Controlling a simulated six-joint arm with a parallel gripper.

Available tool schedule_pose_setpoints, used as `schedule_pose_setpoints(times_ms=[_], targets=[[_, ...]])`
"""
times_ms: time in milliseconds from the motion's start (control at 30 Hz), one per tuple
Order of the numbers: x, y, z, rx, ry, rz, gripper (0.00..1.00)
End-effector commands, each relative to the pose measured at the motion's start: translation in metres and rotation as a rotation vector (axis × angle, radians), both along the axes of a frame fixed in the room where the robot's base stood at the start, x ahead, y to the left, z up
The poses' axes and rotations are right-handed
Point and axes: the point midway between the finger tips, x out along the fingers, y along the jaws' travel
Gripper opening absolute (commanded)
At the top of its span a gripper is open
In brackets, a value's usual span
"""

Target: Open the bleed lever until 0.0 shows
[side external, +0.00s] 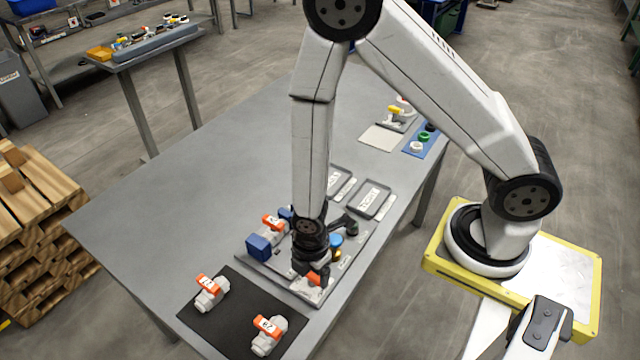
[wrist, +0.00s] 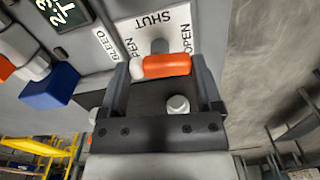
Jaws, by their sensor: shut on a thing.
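The bleed lever (wrist: 168,66) is an orange bar with a white end, lying crosswise between my fingers in the wrist view. My gripper (wrist: 161,72) is shut on the lever. In the side view the orange lever (side external: 316,279) shows just below my gripper (side external: 311,268).
A blue block (side external: 258,247) and an orange-handled valve (side external: 273,223) stand left of my gripper. Two loose orange-handled valves (side external: 211,291) lie on a black mat (side external: 238,318) in front. Grey trays (side external: 371,200) lie behind to the right. The table's left half is clear.

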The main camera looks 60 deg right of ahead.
Motion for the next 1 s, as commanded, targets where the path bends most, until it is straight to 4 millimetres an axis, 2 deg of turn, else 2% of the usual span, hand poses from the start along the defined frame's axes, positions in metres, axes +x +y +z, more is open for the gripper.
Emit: schedule_pose_setpoints(times_ms=[300,767,800,833,1000], targets=[[0.0005,0.0001,0.0008,0.001,-0.001,0.129,0.23],[0.0006,0.0002,0.0008,0.001,-0.002,0.15,0.23],[0.0006,0.0002,0.0008,0.001,-0.002,0.15,0.92],[0.0006,0.0002,0.0007,0.001,-0.002,0.149,1.0],[0.0004,0.0001,0.0004,0.001,-0.001,0.148,1.0]])
